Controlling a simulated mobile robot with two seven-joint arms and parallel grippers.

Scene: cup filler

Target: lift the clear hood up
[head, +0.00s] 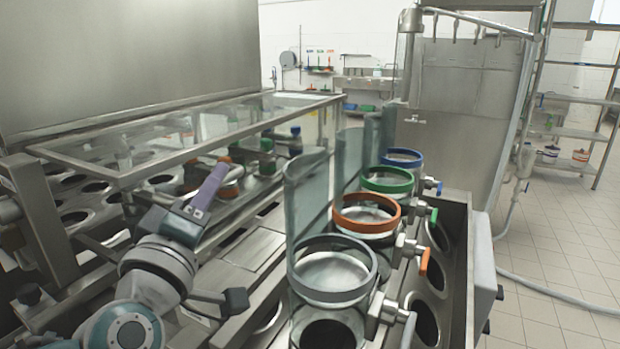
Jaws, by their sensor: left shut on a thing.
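The clear hood (280,122) is a glass box with a metal frame on the left side of the machine. It stands over the metal deck, and its long front rim runs from near left to far right. My left gripper (224,163), with a purple part, reaches up from the lower left to this front rim. It is shut, and its fingertips meet the rim near its middle; the exact contact is small and partly hidden. My right gripper is not in view.
Clear cylinders with grey (333,270), orange (366,213), green (387,180) and blue (402,158) rings stand close on the right. Round cup holes (425,322) line the deck. A steel panel (130,60) rises behind the hood. Open tiled floor (560,240) lies at right.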

